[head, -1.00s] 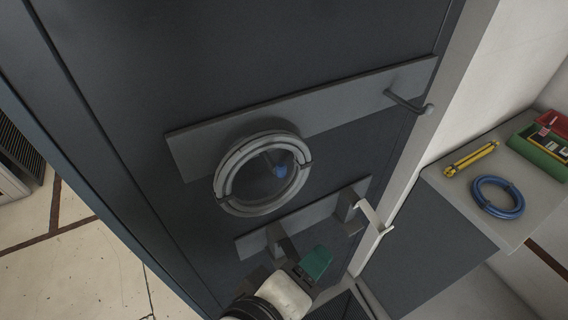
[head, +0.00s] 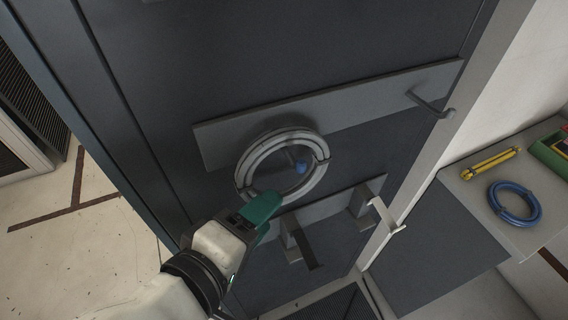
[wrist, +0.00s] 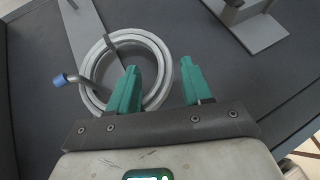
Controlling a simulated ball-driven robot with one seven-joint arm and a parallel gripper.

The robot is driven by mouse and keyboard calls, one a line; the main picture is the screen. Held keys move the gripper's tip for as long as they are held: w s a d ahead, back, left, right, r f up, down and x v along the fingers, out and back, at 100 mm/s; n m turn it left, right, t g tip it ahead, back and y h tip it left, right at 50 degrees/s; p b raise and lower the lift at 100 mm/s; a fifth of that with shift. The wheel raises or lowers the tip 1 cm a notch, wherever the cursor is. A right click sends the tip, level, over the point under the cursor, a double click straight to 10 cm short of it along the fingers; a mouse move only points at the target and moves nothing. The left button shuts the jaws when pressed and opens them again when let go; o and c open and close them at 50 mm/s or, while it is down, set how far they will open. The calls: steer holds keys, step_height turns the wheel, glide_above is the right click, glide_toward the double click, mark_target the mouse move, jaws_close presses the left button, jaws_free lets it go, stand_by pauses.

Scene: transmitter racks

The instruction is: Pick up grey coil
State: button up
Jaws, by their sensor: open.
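The grey coil (head: 243,167) hangs on a blue-tipped peg (head: 300,167) on a grey strip across the dark cabinet panel. In the wrist view the coil (wrist: 160,62) lies beyond my fingers, with the blue-tipped peg (wrist: 60,80) at its left. My gripper (head: 268,203) is at the coil's lower edge in the head view. In the wrist view my gripper (wrist: 158,82) is open, its green fingers apart. The left finger overlaps the coil's lower right part in the picture, and the right finger is outside the ring. I cannot tell whether they touch it.
An empty hook (head: 430,104) is at the strip's right end. A lower bracket strip (head: 325,207) holds projecting arms, one pale-ended (head: 386,216). At right, a shelf (head: 470,205) carries a blue coil (head: 514,204), a yellow tool (head: 490,163) and a green box (head: 550,155).

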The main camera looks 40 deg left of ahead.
steer(key=x, duration=0.4)
steer(key=shift+d+f+p, duration=0.1)
steer(key=shift+f+p, duration=0.05)
steer(key=shift+p, duration=0.15)
steer(key=shift+c, duration=0.3)
steer(key=shift+s, duration=0.1)
jaws_close()
